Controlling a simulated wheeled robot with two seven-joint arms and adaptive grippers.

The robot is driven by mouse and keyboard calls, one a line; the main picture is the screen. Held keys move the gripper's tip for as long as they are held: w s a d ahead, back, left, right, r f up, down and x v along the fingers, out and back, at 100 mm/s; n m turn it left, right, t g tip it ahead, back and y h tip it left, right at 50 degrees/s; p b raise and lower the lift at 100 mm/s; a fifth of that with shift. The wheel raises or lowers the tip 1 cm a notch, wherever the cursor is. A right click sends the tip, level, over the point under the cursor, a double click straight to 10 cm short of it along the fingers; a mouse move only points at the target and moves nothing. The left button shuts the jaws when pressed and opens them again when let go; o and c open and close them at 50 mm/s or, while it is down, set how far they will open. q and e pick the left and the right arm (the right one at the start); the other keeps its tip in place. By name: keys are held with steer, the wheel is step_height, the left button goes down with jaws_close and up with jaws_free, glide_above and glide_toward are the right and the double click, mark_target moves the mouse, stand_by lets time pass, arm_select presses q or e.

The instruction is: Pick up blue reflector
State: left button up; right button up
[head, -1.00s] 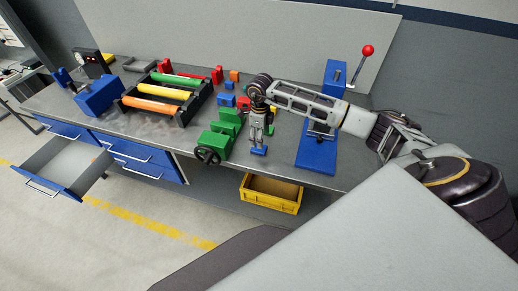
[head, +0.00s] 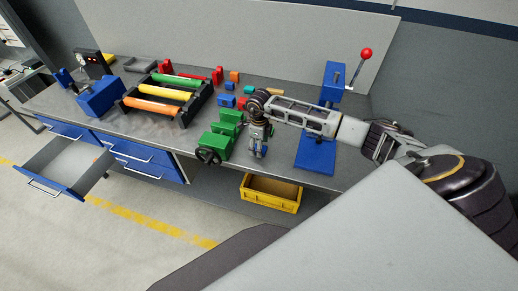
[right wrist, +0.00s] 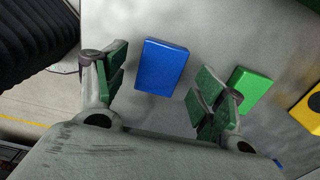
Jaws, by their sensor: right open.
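The blue reflector (right wrist: 162,66) is a flat blue rectangular block in the right wrist view. It lies on the grey bench top, apart from both fingers. My right gripper (right wrist: 164,82) is open, with green pads on either side of the block and nothing held. In the head view my right gripper (head: 257,150) points down near the bench's front edge. A little blue shows at its fingertips there, mostly hidden by the fingers. My left gripper is not in view.
A green block (right wrist: 249,91) lies just right of the right finger, with a yellow piece (right wrist: 307,108) beyond. A green vise (head: 222,138) stands left of my gripper. A blue lever press (head: 333,85) stands to the right.

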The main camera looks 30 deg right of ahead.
steer(key=shift+f, duration=0.65)
steer(key=shift+c, duration=0.4)
steer(key=c, duration=0.9)
